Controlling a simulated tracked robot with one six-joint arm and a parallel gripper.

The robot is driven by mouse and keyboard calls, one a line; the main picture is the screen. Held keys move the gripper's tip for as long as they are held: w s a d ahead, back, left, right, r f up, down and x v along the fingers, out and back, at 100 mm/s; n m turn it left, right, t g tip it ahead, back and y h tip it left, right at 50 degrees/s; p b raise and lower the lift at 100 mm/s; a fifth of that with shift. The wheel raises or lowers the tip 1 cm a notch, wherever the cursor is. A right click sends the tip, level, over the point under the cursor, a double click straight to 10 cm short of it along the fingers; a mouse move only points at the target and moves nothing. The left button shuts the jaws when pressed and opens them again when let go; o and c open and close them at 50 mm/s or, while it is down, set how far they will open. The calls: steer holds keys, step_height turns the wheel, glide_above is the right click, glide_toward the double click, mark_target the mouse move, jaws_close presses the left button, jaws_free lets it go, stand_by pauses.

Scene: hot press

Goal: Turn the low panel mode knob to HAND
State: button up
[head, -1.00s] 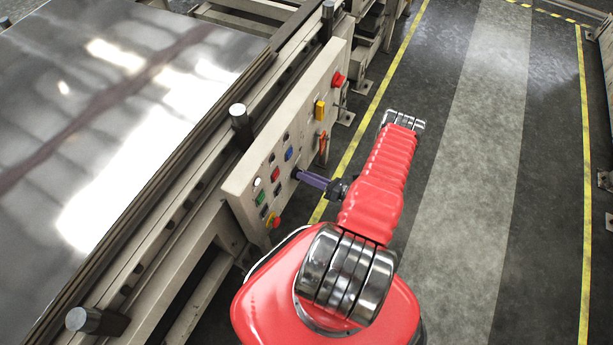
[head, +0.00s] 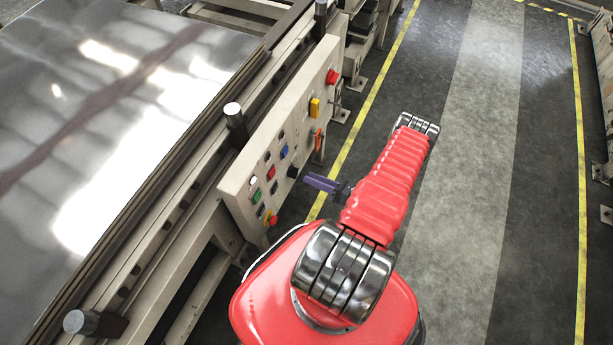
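The low control panel (head: 288,120) is a pale, tilted plate along the side of the press. A black knob (head: 292,172) sticks out near its lower edge, right of the red and white buttons. It looks like a mode knob, but its labels and pointer are too small to read. My gripper (head: 306,178) has purple fingers that point left at the black knob. A small gap separates the fingertips from the knob. The fingers overlap in this view, so I cannot tell whether they are open or shut. Nothing shows held at their tips.
Nearby on the panel are a green button (head: 257,196), a blue button (head: 284,152) and a red mushroom button (head: 271,221). Farther along are a yellow switch (head: 314,107), an orange handle (head: 319,139) and another red button (head: 332,76). The floor aisle (head: 470,200) at right is clear.

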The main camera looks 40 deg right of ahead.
steer(key=v, duration=0.9)
stand_by(0.6)
steer(key=s+a+n+g+y, duration=0.35)
steer(key=a+n, duration=0.25)
steer(key=a, duration=0.2)
steer(key=w+a+r+n+g+h, duration=0.1)
steer(key=w+r+n+g+h, duration=0.1)
steer(key=r+n+g, duration=0.65)
steer(key=w+a+r+n+g+h, duration=0.15)
steer(key=r+n, duration=0.45)
steer(key=r, duration=0.8)
steer(key=w+a+r+n+g+h, duration=0.1)
steer(key=w+r+n+g, duration=0.1)
steer(key=r+n+g, duration=0.55)
steer(key=a+r+n+t+h, duration=0.2)
steer(key=a+r+n+t, duration=0.2)
steer(key=a+r, duration=0.6)
steer(key=w+a+r+n+t+h, duration=0.1)
steer(key=a+r+n+t+h, duration=0.2)
steer(key=r, duration=1.4)
steer(key=a+n+t, duration=0.2)
steer(key=a+n, duration=0.3)
steer(key=a, duration=0.2)
steer(key=shift+a+r+t, duration=0.2)
steer(key=shift+a+t, duration=0.1)
steer(key=shift+a, duration=0.05)
